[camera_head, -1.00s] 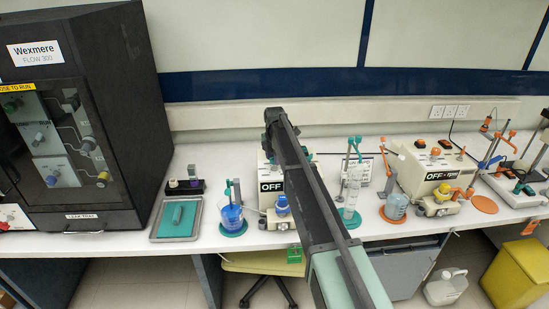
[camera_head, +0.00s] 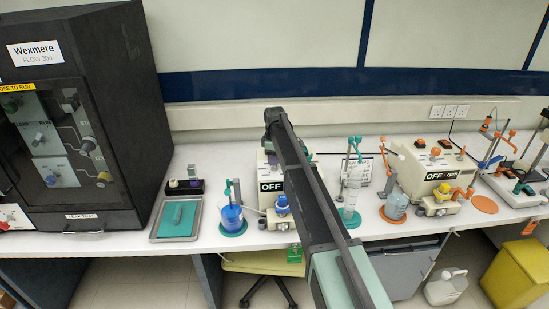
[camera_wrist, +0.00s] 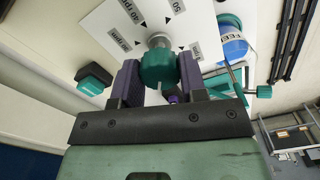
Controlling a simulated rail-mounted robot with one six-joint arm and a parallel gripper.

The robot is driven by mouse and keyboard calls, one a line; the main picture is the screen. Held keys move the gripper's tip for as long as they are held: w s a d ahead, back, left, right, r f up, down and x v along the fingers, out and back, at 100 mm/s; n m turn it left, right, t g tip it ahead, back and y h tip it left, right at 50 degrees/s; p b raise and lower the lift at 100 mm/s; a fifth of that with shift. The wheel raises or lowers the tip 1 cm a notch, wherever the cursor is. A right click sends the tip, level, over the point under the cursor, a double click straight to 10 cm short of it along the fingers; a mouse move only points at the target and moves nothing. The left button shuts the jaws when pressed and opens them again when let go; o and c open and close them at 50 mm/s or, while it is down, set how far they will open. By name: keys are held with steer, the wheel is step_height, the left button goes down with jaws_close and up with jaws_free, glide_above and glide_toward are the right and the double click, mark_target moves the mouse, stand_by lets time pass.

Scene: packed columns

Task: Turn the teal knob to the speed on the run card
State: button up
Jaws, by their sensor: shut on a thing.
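In the wrist view the teal knob (camera_wrist: 158,68) sits on a white dial plate (camera_wrist: 112,28) with black marks and rpm labels, one reading 40 rpm. My gripper (camera_wrist: 161,76) has its two purple-grey jaws on either side of the knob, shut on it. In the head view my arm hides the knob and most of the pump box it belongs to, whose display (camera_head: 271,186) reads OFF. A small white card (camera_head: 357,172) stands behind the arm to the right; its writing is too small to read.
A teal button (camera_wrist: 95,78) stands left of the knob in the wrist view. A beaker of blue liquid (camera_head: 232,217) stands on a teal mat left of the pump. A second pump with orange parts (camera_head: 434,178) stands to the right. A tray (camera_head: 156,237) lies at left.

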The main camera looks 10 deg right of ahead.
steer(key=m, duration=0.4)
steer(key=shift+m, duration=0.3)
steer(key=m, duration=0.3)
steer(key=shift+m, duration=0.3)
steer(key=m, duration=0.4)
steer(key=shift+m, duration=2.1)
steer(key=o, duration=0.9)
steer(key=shift+o, duration=0.2)
